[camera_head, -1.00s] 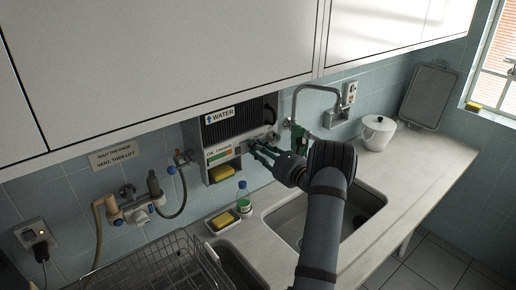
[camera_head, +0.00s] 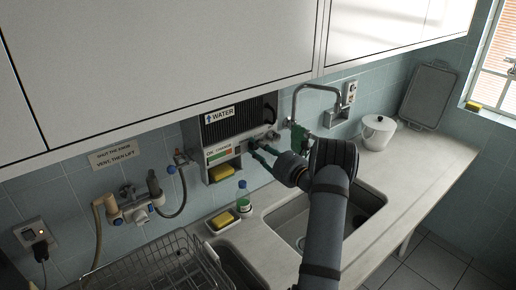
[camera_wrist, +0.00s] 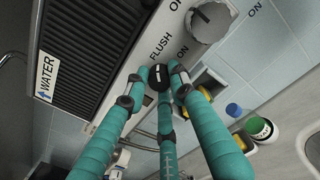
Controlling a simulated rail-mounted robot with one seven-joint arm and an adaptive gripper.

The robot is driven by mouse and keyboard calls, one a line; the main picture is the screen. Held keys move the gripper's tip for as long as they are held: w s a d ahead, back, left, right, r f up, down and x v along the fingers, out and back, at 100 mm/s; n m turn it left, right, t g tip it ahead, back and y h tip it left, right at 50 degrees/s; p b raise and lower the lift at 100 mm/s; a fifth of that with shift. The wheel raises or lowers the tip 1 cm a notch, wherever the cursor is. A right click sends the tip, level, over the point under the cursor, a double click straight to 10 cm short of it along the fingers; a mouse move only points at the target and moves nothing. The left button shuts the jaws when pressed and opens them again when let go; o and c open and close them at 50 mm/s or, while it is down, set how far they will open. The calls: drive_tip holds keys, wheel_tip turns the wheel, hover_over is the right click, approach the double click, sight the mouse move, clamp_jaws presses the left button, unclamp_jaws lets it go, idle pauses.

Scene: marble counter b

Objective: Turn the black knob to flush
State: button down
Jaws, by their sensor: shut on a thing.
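The black knob (camera_wrist: 158,77) shows in the wrist view beside the word FLUSH on the pale front panel of the water unit (camera_head: 238,122). It has a white line across its face. My gripper (camera_wrist: 162,82) has teal fingers closed around the knob, with their dark tips against its sides. In the head view my gripper (camera_head: 256,151) reaches the lower right of the water unit, and the fingers hide the knob there.
A larger grey knob (camera_wrist: 208,22) sits close to the right of the black knob, marked ON. A curved tap (camera_head: 316,88) stands right of the unit above the sink (camera_head: 300,217). A bottle (camera_head: 243,198) and a sponge in a dish (camera_head: 221,221) stand below.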

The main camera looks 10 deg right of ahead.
drive_tip(key=shift+r, duration=0.3)
drive_tip(key=c, duration=1.8)
unclamp_jaws()
drive_tip(key=o, duration=0.3)
drive_tip(key=shift+f, duration=0.15)
drive_tip(key=shift+o, duration=0.2)
drive_tip(key=shift+d, duration=0.1)
drive_tip(key=v, duration=1.2)
